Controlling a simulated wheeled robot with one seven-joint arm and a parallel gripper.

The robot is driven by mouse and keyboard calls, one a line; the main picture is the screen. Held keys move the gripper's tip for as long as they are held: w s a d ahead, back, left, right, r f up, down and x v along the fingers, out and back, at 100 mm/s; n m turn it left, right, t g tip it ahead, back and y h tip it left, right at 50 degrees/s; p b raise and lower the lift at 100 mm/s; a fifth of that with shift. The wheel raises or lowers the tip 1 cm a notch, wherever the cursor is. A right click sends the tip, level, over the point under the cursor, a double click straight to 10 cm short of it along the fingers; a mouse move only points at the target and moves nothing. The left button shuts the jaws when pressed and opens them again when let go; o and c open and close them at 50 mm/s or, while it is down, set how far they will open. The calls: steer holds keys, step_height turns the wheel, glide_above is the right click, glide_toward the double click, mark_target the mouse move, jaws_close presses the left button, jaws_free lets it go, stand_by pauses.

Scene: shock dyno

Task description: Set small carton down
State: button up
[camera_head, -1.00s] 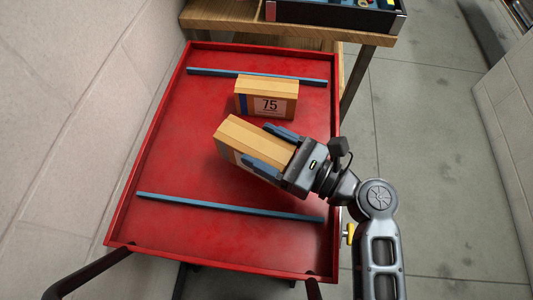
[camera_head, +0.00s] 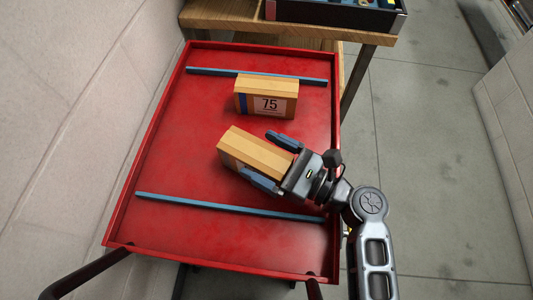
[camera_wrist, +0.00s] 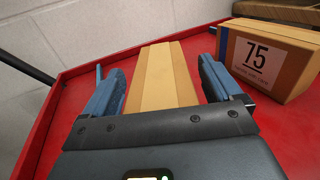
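The small carton (camera_head: 252,153) is a tan box lying on the red tray (camera_head: 170,165), in its middle. It also shows in the wrist view (camera_wrist: 166,77), between the two blue fingers. My gripper (camera_head: 272,158) is at the carton's right end with its fingers spread. In the wrist view (camera_wrist: 158,85) a gap shows on each side of the carton, so the fingers appear clear of it. The carton's underside is hidden.
A second carton marked 75 (camera_head: 266,98) stands behind the small carton, and to its right in the wrist view (camera_wrist: 270,58). Blue strips cross the tray at the back (camera_head: 235,74) and front (camera_head: 230,207). A wall (camera_head: 75,110) borders the left.

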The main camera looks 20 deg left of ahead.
steer(key=shift+o, duration=0.2)
steer(key=shift+r, duration=0.25)
steer(key=d, duration=0.4)
steer(key=s+d, duration=0.1)
steer(key=d, duration=0.7)
steer(key=shift+s+f+b, duration=0.1)
steer(key=shift+s+b, duration=0.25)
